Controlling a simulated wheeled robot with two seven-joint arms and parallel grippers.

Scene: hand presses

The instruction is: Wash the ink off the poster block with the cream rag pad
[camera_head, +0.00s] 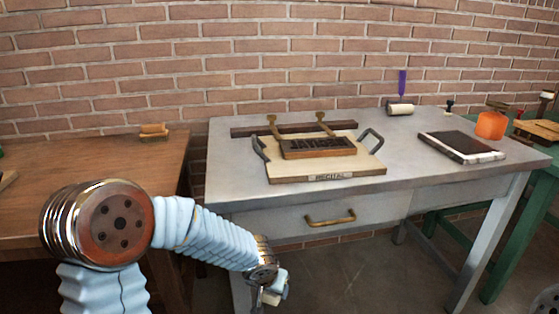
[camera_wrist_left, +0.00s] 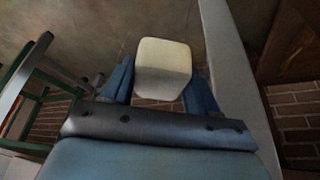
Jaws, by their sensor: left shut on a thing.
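The poster block (camera_head: 318,149) is a brown wooden block with dark raised lettering on its top face. It lies on a pale board (camera_head: 292,174) on the grey table, under two brass-coloured clamps. My left gripper (camera_head: 272,293) is low in front of the table, below the drawer and away from the block. In the left wrist view, the blue fingers of my left gripper (camera_wrist_left: 162,85) are shut on the cream rag pad (camera_wrist_left: 163,68), one finger on each side. My right gripper is not in view.
The grey table's front edge and drawer handle (camera_head: 330,218) lie above my left gripper. A purple-handled roller (camera_head: 401,108), a dark framed slab (camera_head: 461,146) and an orange object (camera_head: 491,125) stand at the right. A brush (camera_head: 153,130) lies on the wooden table at left.

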